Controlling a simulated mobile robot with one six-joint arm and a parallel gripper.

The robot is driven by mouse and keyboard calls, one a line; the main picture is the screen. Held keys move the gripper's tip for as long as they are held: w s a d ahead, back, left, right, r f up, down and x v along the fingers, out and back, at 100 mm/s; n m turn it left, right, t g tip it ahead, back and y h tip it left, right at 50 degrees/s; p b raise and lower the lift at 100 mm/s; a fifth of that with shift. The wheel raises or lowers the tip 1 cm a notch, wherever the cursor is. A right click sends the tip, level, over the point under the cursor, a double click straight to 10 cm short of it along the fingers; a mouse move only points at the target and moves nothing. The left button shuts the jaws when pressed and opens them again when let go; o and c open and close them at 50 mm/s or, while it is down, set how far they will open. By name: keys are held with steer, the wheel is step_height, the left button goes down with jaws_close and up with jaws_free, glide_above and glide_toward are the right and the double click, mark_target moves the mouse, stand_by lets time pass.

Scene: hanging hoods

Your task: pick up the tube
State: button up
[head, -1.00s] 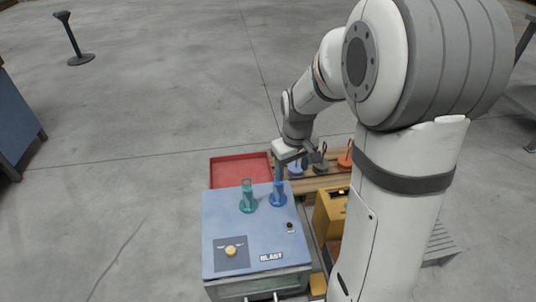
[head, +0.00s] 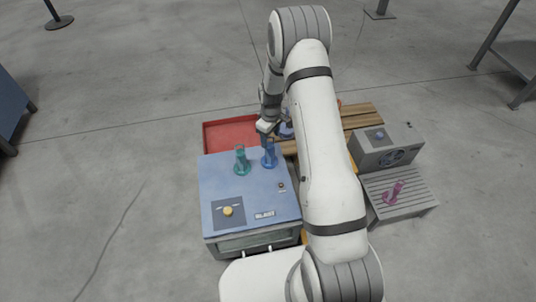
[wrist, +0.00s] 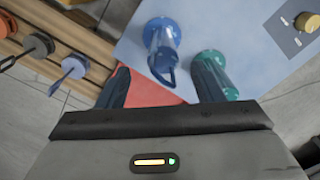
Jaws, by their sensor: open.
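A clear blue tube (head: 269,156) with a blue base stands on the blue box (head: 222,183), near its back right edge. A green tube (head: 241,161) stands just left of it on the same box. A pink tube (head: 396,191) is on a slatted grey stand at the right. My gripper (head: 267,129) is open, just above and behind the blue tube. In the wrist view the blue tube (wrist: 162,48) shows between and beyond my spread fingers (wrist: 161,85), with nothing held. The green tube (wrist: 216,75) is partly behind the right finger.
A red tray (head: 229,136) lies behind the box. Wooden slats (head: 360,115) and a grey fan unit (head: 388,147) are to the right. In the wrist view, several hooked pieces, one grey (wrist: 38,46), stand on the slats. A yellow knob (head: 227,211) sits on the box.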

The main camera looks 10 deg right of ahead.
mark_target(270, 145)
step_height(270, 145, down, 6)
steer(key=shift+s+a+r+b, duration=0.1)
steer(key=shift+s+r+b, duration=0.1)
steer(key=shift+b, duration=0.45)
steer(key=shift+r, duration=0.1)
jaws_close()
